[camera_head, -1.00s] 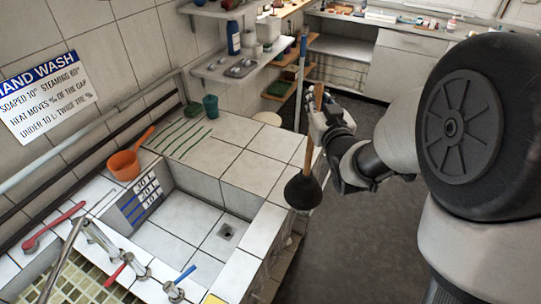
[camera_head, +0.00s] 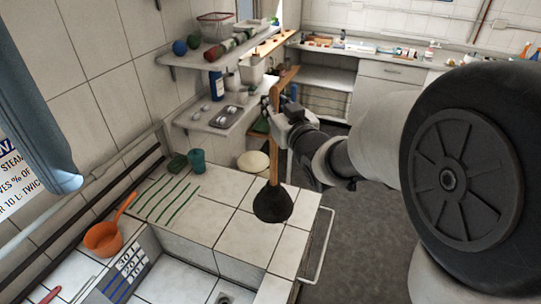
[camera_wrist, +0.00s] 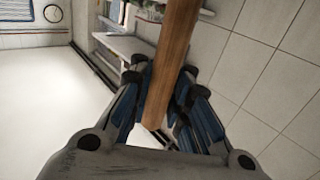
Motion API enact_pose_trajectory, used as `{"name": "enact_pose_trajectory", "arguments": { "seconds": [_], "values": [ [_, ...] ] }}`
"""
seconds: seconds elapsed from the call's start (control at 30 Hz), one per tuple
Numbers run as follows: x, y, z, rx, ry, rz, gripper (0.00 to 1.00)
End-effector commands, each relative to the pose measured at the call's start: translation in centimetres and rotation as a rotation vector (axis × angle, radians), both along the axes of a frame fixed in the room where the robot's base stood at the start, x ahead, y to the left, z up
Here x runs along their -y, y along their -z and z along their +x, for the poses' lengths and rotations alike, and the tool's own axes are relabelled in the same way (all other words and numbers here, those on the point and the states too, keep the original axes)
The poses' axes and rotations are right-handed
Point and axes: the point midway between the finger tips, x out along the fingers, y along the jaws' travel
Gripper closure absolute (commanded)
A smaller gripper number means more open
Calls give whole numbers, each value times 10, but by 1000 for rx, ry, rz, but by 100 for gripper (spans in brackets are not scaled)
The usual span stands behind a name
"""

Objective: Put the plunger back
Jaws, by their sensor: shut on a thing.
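The plunger has a wooden handle (camera_head: 275,150) and a black rubber cup (camera_head: 272,203). It hangs nearly upright with the cup down, in front of the tiled counter's far right end in the head view. I cannot tell whether the cup touches the tiles. My gripper (camera_head: 283,122) is shut on the upper part of the handle. In the wrist view the handle (camera_wrist: 174,60) runs between the blue-padded fingers of my gripper (camera_wrist: 160,115).
The tiled counter (camera_head: 228,225) has a sink (camera_head: 180,280) at the front. An orange dipper (camera_head: 103,238), a teal cup (camera_head: 197,161) and a green sponge (camera_head: 177,163) stand along the wall. Shelves (camera_head: 215,120) hang behind. A metal rail (camera_head: 322,245) edges the counter's right side; open floor (camera_head: 365,215) lies beyond.

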Motion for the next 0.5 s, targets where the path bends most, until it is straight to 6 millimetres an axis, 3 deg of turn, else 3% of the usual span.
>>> {"name": "enact_pose_trajectory", "arguments": {
  "seconds": [0.03, 0.3, 0.5],
  "values": [
    [0, 19, 0, -4, 0, 0, 100],
    [0, 88, 0, -1, 0, 1, 100],
    [0, 112, 0, 3, 1, 1, 100]
  ]
}}
